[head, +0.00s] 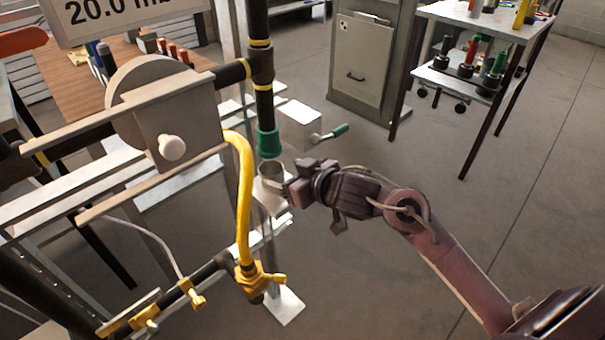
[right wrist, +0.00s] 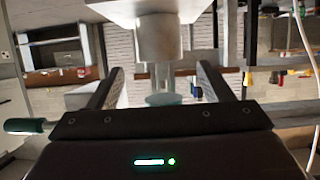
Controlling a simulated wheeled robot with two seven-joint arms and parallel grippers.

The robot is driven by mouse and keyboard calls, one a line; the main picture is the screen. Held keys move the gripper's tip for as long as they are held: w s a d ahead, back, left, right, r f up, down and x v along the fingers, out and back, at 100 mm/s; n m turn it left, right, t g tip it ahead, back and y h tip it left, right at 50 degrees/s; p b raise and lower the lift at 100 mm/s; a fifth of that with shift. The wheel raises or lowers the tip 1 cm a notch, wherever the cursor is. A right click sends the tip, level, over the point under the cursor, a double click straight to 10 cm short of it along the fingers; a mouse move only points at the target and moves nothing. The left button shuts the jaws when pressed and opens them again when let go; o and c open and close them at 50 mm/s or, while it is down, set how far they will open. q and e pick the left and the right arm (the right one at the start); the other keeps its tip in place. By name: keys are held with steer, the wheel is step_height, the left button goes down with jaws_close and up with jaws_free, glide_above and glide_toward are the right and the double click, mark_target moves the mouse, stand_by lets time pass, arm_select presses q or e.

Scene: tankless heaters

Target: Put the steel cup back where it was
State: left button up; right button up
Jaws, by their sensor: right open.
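The steel cup (head: 271,171) stands upright on a small pale metal plate (head: 272,196), below a green pipe collar (head: 268,143). My right gripper (head: 289,191) is open just to the right of the cup, at about the plate's height. In the right wrist view, which is upside down, the cup (right wrist: 160,40) hangs from the plate (right wrist: 125,8) and shows between and beyond the two spread fingers (right wrist: 160,72). I see no finger touching the cup; its depth between the tips is hard to tell. My left gripper is not in view.
A green-handled lever (head: 328,134) on a white box sits behind the cup. A yellow hose (head: 243,195) and a pipe frame with a round wheel (head: 150,95) stand to the left. A cabinet (head: 362,62) and a tool cart (head: 450,78) stand behind. The floor at right is free.

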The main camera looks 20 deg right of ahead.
steer(key=v, duration=0.5)
steer(key=s+d+f+m+g+h, duration=0.1)
steer(key=s+f+g+h, duration=0.1)
steer(key=f, duration=0.8)
steer(key=s+d+f+m+g+h, duration=0.1)
steer(key=s+d+f+g+h, duration=0.15)
steer(key=f, duration=0.85)
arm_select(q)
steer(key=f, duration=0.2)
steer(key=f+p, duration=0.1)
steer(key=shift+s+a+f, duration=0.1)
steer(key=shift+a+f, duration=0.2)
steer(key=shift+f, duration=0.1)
arm_select(e)
steer(key=s+a+f+g, duration=0.3)
steer(key=s+f, duration=0.5)
steer(key=f, duration=0.1)
steer(key=s+a+f+g, duration=0.3)
steer(key=s+a+f, duration=0.1)
steer(key=s+f, duration=0.4)
steer(key=shift+s+f+n+g, duration=0.35)
steer(key=shift+s+f+n, duration=0.05)
steer(key=shift+s, duration=0.45)
steer(key=shift+a, duration=0.1)
